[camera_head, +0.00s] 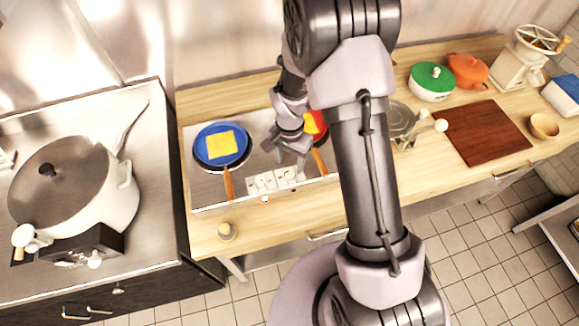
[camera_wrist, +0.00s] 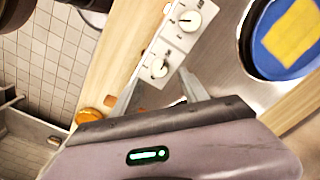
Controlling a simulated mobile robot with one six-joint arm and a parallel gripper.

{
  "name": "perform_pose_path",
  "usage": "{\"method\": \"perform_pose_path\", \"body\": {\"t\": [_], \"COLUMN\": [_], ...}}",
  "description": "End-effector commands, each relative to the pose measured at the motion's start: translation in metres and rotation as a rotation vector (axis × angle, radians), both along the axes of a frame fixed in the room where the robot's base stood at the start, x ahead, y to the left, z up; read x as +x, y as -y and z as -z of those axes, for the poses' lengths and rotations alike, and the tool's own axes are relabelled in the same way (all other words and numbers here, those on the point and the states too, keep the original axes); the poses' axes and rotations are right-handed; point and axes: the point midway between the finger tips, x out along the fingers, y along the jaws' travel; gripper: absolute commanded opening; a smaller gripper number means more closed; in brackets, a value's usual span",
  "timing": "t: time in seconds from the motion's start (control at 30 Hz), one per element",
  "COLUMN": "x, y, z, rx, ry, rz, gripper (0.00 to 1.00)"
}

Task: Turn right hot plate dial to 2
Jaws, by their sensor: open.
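The hot plate (camera_head: 226,190) is a metal slab on the wooden counter with a white control panel at its front. The right dial (camera_wrist: 160,67) is a round white knob with a dark pointer; its numerals are too small to read. The left dial (camera_wrist: 188,20) sits above it in the wrist view, with its own dark pointer. My gripper (camera_wrist: 161,72) is open and empty, its two fingers spread on either side of the right dial in that view. Contact cannot be told. In the head view my gripper (camera_head: 294,150) hangs just behind the panel.
A blue pan (camera_head: 212,133) with a yellow slab stands on the left of the hot plate. A red pan (camera_head: 313,123) stands on the right, close to my gripper and partly hidden by my arm. A small round object (camera_head: 228,231) sits on the counter at front left.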

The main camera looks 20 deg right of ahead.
Motion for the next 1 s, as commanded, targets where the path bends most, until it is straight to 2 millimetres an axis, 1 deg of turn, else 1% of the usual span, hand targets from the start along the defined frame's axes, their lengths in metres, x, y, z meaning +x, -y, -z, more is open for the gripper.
{"method": "perform_pose_path", "body": {"t": [0.03,0.1,0.2,0.33,0.57,0.6,0.67,0.8,0.87,1.0], "x": [-0.001,-0.001,-0.001,0.0,0.0,0.0,0.0,0.0,0.0,0.0], "y": [0.0,0.0,0.0,0.0,0.0,0.0,0.0,0.0,0.0,0.0], "z": [0.014,0.029,0.043,0.052,0.053,0.053,0.053,0.052,0.052,0.052], "rx": [0.0,0.001,0.001,0.0,0.001,0.001,0.001,0.001,0.001,0.001], "ry": [-0.003,-0.004,-0.002,0.0,0.001,0.001,0.001,0.001,0.001,0.001], "rz": [0.0,0.001,0.0,0.0,0.0,0.0,0.0,0.0,0.0,-0.002], "gripper": [0.52,0.52,0.52,0.52,0.52,0.5,0.38,0.11,0.0,0.0]}}
